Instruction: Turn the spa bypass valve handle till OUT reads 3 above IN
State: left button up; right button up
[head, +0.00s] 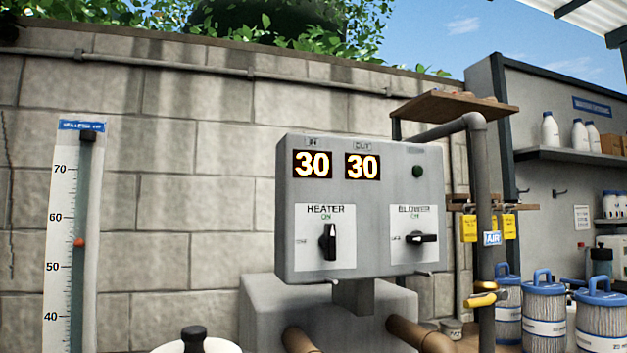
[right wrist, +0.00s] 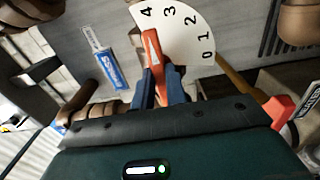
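The heater panel (head: 361,270) in the head view has two lit displays. The IN display (head: 312,165) reads 30 and the OUT display (head: 363,167) reads 30. In the right wrist view the orange-red valve handle (right wrist: 151,47) lies over a white dial (right wrist: 187,45) numbered 0 to 4, its tip near 4. My right gripper (right wrist: 162,78) has its two blue fingers close on either side of the handle, and looks shut on it; the fingertips partly hide the handle. The valve and right gripper do not show in the head view. My left gripper is in neither view.
The heater knob (head: 329,243) stands upright and the blower knob (head: 421,239) lies horizontal. A tall scale (head: 63,220) stands at the left. Filter cartridges (head: 544,315) stand at the lower right. A yellow-handled valve (head: 482,300) sits on the grey vertical pipe (head: 484,200).

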grip_shut()
jog(key=m+p, duration=0.2)
jog(key=m, duration=0.2)
jog(key=shift+m, duration=0.3)
jog(key=o, duration=0.6)
grip_release()
jog(key=shift+o, duration=0.2)
